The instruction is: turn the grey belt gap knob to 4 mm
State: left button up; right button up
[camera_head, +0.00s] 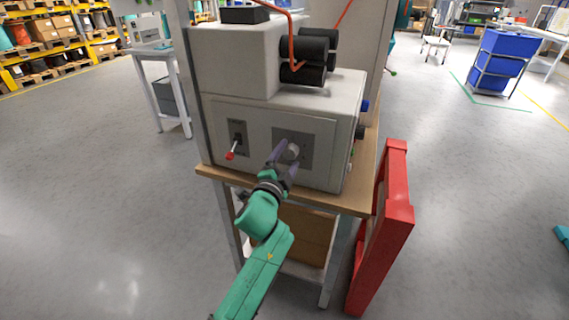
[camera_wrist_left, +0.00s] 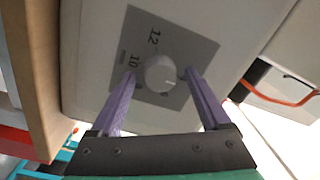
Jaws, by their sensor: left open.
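The grey belt gap knob (camera_head: 292,152) sits on a dark grey dial plate (camera_head: 307,140) on the front of a pale machine (camera_head: 230,118). In the left wrist view the knob (camera_wrist_left: 160,73) is round and light grey, with 12 and 10 readable on the plate (camera_wrist_left: 187,47). Its pointer setting is too small to tell. My left gripper (camera_head: 283,152) is open at the knob, and in the left wrist view its purple fingers (camera_wrist_left: 158,80) stand on either side of it. A gap shows on the right; contact on the left is unclear. My right gripper is out of view.
A red-tipped lever (camera_head: 230,154) is left of the dial plate. Black rollers and an orange cable (camera_head: 291,50) are on top of the machine. A red frame (camera_head: 384,220) stands right of the wooden bench (camera_head: 345,200). Open floor lies on both sides.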

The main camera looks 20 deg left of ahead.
pick_arm(q)
jog(key=s+b, duration=0.2)
jog(key=s, duration=1.2)
jog(key=shift+s+a+f, duration=0.2)
jog(key=shift+a+f, duration=0.05)
jog(key=shift+a, duration=0.05)
jog(key=shift+f, duration=0.1)
jog(key=s+f+n+g+p, duration=0.1)
jog(key=s+f+g, duration=0.15)
jog(key=f, duration=0.95)
jog(key=s+a+f+n+g, duration=0.1)
jog(key=f+n+g, duration=0.15)
jog(key=f, duration=0.95)
jog(key=s+f+n+g+p, duration=0.15)
jog(key=f+g, duration=0.25)
jog(key=f, duration=0.9)
jog(key=s+a+f+n+g, duration=0.2)
jog(key=s+f, duration=0.4)
jog(key=s, duration=0.4)
jog(key=s+a+f+n+g, duration=0.2)
jog(key=s+f, duration=0.5)
jog(key=s, duration=0.4)
jog(key=s+a+f+n+g+y, duration=0.1)
jog(key=s+a+f+g, duration=0.3)
jog(key=s, duration=0.6)
notch_tip(320, 180, down, 3)
jog(key=shift+s+a+r+n+p, duration=0.15)
jog(key=shift+a+n+p, duration=0.1)
jog(key=shift+n+p, duration=0.15)
